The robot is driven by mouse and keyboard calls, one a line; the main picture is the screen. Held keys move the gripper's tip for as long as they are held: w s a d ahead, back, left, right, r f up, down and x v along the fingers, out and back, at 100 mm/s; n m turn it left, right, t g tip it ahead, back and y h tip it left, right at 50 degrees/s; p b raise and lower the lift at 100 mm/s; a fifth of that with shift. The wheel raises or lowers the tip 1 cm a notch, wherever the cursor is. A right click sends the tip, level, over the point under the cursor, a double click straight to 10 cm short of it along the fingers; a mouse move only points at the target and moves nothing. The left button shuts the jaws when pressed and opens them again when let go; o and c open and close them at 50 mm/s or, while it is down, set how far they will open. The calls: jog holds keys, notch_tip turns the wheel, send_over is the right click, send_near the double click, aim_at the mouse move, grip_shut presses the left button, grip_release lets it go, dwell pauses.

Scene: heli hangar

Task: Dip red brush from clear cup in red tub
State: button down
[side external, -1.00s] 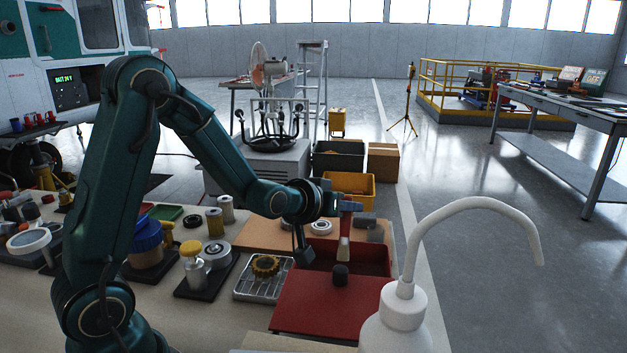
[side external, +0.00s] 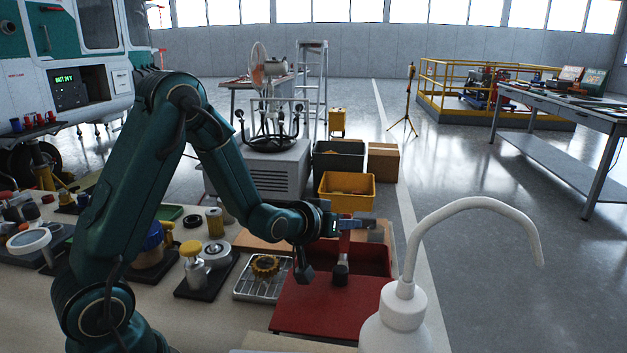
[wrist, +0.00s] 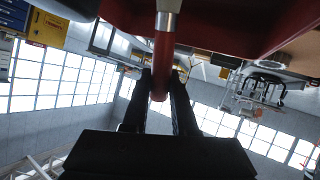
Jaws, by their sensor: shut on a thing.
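The red brush shows in the wrist view (wrist: 164,55) as a red handle with a metal ferrule, gripped between the two dark fingers of my gripper (wrist: 161,90). In the side view the brush (side external: 345,243) hangs roughly upright, ferrule down, below my gripper (side external: 347,224). The red tub (side external: 375,262) is below my gripper, and the ferrule is in front of or within its opening. I cannot make out the clear cup.
A white wash bottle (side external: 403,310) stands at the front right. Jars and cans crowd the bench's left.

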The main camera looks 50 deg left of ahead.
jog(key=shift+r, duration=0.1)
jog(key=shift+r, duration=3.95)
jog(key=shift+r, duration=0.1)
notch_tip(320, 180, up, 4)
jog(key=shift+f, duration=0.1)
jog(key=shift+s, duration=0.1)
